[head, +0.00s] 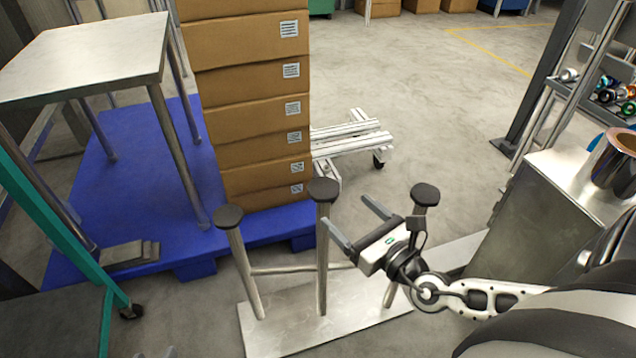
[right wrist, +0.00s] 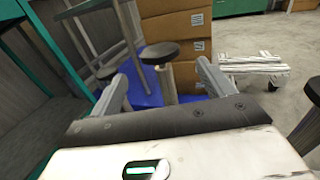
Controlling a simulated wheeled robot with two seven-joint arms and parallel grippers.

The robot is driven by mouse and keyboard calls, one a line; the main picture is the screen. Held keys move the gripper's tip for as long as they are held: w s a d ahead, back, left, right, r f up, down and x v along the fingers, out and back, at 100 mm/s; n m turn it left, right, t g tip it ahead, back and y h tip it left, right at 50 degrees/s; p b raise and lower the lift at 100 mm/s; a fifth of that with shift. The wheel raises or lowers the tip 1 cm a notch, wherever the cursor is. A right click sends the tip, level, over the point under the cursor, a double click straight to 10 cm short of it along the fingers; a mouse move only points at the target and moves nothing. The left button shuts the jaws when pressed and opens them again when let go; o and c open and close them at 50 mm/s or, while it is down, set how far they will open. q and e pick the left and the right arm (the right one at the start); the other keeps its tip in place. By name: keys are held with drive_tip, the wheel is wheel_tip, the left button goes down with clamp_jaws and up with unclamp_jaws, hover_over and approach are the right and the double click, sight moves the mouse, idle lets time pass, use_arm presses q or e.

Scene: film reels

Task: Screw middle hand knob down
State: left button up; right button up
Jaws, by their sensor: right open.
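Three dark round hand knobs sit on top of upright metal posts on a pale base plate (head: 270,330). The middle hand knob (head: 322,190) is on the middle post; the left knob (head: 228,217) and right knob (head: 425,194) stand either side. My right gripper (head: 348,212) is open and empty, just right of the middle knob, fingers pointing toward it. In the right wrist view the middle knob (right wrist: 160,53) appears between the two open fingers, beyond their reach or near their tips; the exact gap is unclear. My left gripper is out of view.
Stacked cardboard boxes (head: 250,110) stand on a blue pallet (head: 135,200) behind the posts. A metal table (head: 90,55) is at left. A metal cabinet (head: 530,215) with a film reel (head: 612,165) is at right.

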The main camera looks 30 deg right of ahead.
sight(314, 181)
drive_tip(key=w, duration=1)
drive_tip(key=shift+w+a, duration=0.15)
drive_tip(key=shift+a, duration=0.25)
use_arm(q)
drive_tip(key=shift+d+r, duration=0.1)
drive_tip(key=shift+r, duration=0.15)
use_arm(e)
drive_tip(key=shift+w, duration=0.2)
